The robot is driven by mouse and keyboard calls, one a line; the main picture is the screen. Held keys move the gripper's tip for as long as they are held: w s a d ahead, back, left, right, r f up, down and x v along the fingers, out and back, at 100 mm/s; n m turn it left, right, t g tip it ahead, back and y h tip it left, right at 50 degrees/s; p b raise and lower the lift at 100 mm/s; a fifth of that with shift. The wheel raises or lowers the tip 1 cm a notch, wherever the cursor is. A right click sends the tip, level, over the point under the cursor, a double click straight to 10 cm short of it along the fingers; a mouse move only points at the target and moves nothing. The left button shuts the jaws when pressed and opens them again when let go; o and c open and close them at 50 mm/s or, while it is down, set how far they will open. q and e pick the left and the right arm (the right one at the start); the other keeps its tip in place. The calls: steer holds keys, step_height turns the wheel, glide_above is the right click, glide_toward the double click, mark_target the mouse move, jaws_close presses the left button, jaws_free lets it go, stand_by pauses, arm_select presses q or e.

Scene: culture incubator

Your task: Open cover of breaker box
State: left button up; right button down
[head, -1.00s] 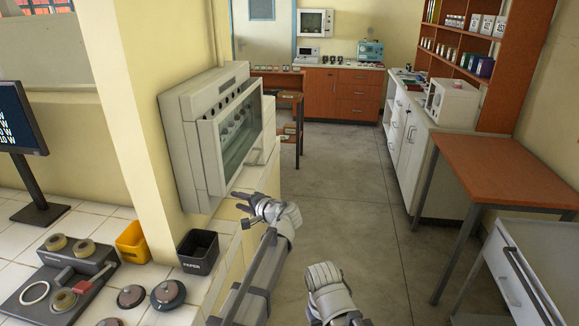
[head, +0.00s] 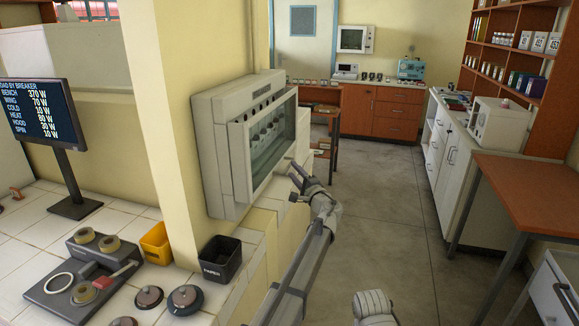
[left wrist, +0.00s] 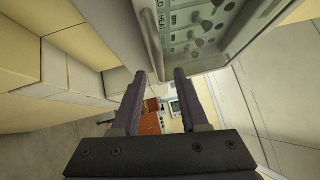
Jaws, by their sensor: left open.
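The breaker box (head: 212,160) is a pale grey case on the cream wall pillar in the head view. Its cover (head: 238,160) is a framed clear panel over a row of round breakers and looks shut. My left gripper (head: 299,178) is open and empty, just right of the cover's lower right part. In the left wrist view, the open fingers (left wrist: 158,75) point toward the cover's pale edge bar (left wrist: 152,42), with labelled switches (left wrist: 195,35) beside it. I cannot tell whether a finger touches the cover. Only a part of my right arm shows at the bottom; its fingers are hidden.
A monitor (head: 42,112) with load readings stands on the tiled bench (head: 25,235). A brown table (head: 540,195) is at the right. The floor between is clear.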

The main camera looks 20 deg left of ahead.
mark_target(289, 166)
arm_select(q)
steer(key=x, duration=0.4)
steer(key=shift+w+a, duration=0.2)
steer(key=shift+w, duration=0.05)
jaws_close()
stand_by(1.2)
